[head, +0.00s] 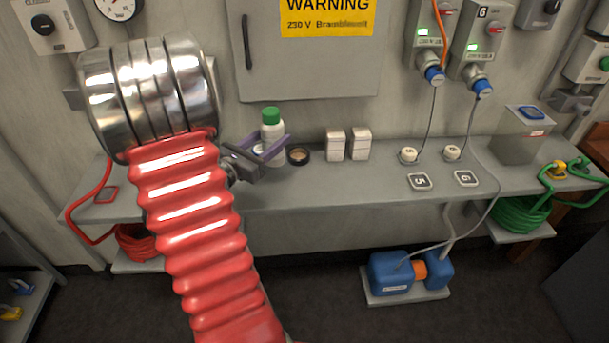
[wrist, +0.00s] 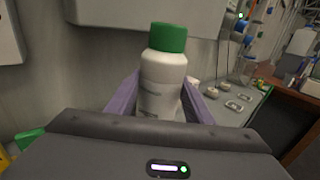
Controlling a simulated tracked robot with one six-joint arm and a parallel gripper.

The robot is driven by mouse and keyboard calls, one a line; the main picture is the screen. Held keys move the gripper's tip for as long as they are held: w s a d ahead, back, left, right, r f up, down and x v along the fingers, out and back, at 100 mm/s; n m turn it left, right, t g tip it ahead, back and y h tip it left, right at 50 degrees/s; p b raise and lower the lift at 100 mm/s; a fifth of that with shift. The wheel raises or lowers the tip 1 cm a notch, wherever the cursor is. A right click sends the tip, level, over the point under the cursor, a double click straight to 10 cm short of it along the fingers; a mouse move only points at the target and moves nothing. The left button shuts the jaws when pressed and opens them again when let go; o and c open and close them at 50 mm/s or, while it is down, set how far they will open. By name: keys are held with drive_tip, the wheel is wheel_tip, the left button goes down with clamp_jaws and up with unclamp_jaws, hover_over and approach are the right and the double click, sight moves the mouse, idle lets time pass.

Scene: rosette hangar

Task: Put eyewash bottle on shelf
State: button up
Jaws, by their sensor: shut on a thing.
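The eyewash bottle (head: 271,128) is white with a green cap and stands upright between the purple fingers of my gripper (head: 268,148). In the wrist view the bottle (wrist: 163,80) fills the middle, with one finger of my gripper (wrist: 160,105) on each side. The gripper is shut on it. The bottle is over the grey shelf (head: 330,184) along the wall, near its back. Its lower part is hidden by the fingers, so I cannot tell whether it touches the shelf.
A grey cabinet (head: 310,75) hangs above. The shelf's front middle is clear.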

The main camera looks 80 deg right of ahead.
drive_tip(key=shift+w, duration=0.2)
drive_tip(key=shift+f, duration=2.85)
drive_tip(key=shift+f, duration=2.15)
drive_tip(key=o, duration=1.3)
